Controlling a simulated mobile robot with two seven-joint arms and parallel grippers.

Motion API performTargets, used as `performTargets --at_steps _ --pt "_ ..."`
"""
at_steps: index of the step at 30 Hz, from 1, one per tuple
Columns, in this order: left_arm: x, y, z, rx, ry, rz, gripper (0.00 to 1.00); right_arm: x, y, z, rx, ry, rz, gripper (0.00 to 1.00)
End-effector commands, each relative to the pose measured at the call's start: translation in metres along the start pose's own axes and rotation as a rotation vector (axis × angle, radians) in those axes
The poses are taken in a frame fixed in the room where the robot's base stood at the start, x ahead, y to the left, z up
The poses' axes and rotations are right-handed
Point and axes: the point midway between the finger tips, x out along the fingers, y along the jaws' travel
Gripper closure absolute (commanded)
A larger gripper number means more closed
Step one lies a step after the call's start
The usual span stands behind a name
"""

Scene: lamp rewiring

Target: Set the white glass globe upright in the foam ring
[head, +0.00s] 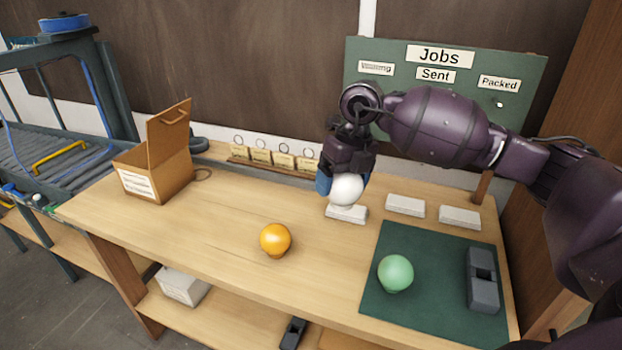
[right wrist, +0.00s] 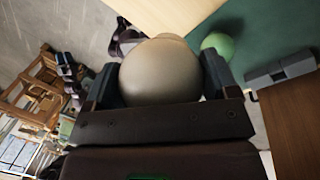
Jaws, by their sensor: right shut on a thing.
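The white glass globe (head: 347,189) is between the blue-tipped fingers of my right gripper (head: 344,182), which is shut on it. The globe is right over a white foam ring (head: 346,214) on the bench, with its round side up. I cannot tell whether its lower end is seated in the ring or just above it. In the right wrist view the globe (right wrist: 160,72) fills the space between the fingers. Its lower end is hidden there. My left gripper is not in view.
Two empty-looking white foam blocks (head: 405,205) (head: 460,217) stand to the right. An orange globe (head: 275,239) stands on bare wood. A green globe (head: 395,273) and a grey holder (head: 482,280) are on the green mat (head: 432,245). A cardboard box (head: 155,172) stands at left.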

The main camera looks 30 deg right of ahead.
Motion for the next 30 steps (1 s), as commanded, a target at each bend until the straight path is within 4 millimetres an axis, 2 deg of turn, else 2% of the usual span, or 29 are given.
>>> performTargets --at_steps 7,11,22,30 --pt "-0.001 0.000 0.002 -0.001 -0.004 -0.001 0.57 -0.005 0.001 0.000 -0.013 0.002 0.000 0.44" --pt "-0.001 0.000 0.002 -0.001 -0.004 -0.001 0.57 -0.004 0.001 0.000 -0.085 0.015 0.000 0.44" --pt "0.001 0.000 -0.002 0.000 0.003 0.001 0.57 -0.004 -0.001 0.002 -0.564 0.110 0.000 0.44" --pt "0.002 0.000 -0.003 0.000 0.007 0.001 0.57 0.009 -0.002 -0.002 -0.957 0.188 0.000 0.44"
